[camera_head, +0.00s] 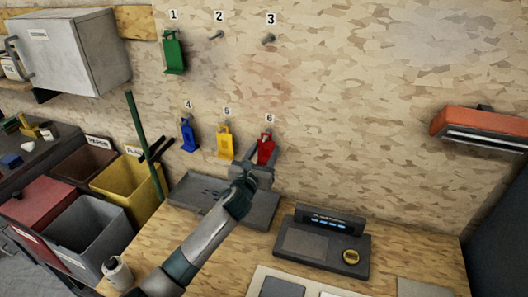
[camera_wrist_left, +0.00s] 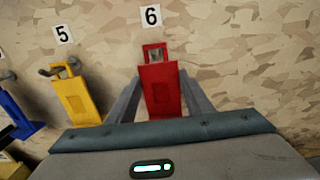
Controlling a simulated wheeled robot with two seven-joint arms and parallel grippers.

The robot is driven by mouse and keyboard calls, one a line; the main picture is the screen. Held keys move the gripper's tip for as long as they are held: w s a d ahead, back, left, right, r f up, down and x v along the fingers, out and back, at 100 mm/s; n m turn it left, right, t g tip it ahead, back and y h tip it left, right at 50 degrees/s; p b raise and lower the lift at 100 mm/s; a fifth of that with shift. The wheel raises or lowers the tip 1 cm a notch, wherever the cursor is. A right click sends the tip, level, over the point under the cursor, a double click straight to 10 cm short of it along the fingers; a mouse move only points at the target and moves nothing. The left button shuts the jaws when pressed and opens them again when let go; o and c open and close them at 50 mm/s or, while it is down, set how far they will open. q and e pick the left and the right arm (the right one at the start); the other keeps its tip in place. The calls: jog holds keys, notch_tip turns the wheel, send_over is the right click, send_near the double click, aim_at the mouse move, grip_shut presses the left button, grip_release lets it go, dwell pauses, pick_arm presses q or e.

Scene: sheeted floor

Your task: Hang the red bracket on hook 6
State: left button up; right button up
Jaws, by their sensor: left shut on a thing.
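The red bracket (camera_head: 265,148) is at the wall just below the number 6 label (camera_head: 269,118). My left gripper (camera_head: 262,160) is shut on its body, one finger on each side. In the left wrist view the red bracket (camera_wrist_left: 161,92) is upright between the fingers (camera_wrist_left: 160,84). Its top loop is up under label 6 (camera_wrist_left: 151,16), with something grey in the opening that looks like hook 6. I cannot tell whether the loop rests on the hook. My right gripper is not in view.
A yellow bracket (camera_head: 225,143) hangs under label 5, close on the left, and a blue one (camera_head: 188,135) under label 4. A green bracket (camera_head: 174,52) hangs under label 1. Hooks 2 (camera_head: 217,35) and 3 (camera_head: 268,39) are bare. A grey tray (camera_head: 264,210) lies below.

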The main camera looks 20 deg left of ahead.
pick_arm(q)
jog(key=shift+r, duration=0.1)
jog(key=o, duration=1.2)
jog(key=shift+s, duration=0.1)
jog(key=shift+s, duration=0.5)
jog(key=s+b, duration=0.1)
jog(key=s, duration=0.4)
jog(key=s+b, duration=0.1)
jog(key=s, duration=0.4)
jog(key=s+b, duration=0.1)
jog(key=s, duration=0.5)
jog(key=shift+s+a+b, duration=0.1)
jog(key=shift+a+b, duration=0.2)
jog(key=shift+b, duration=0.1)
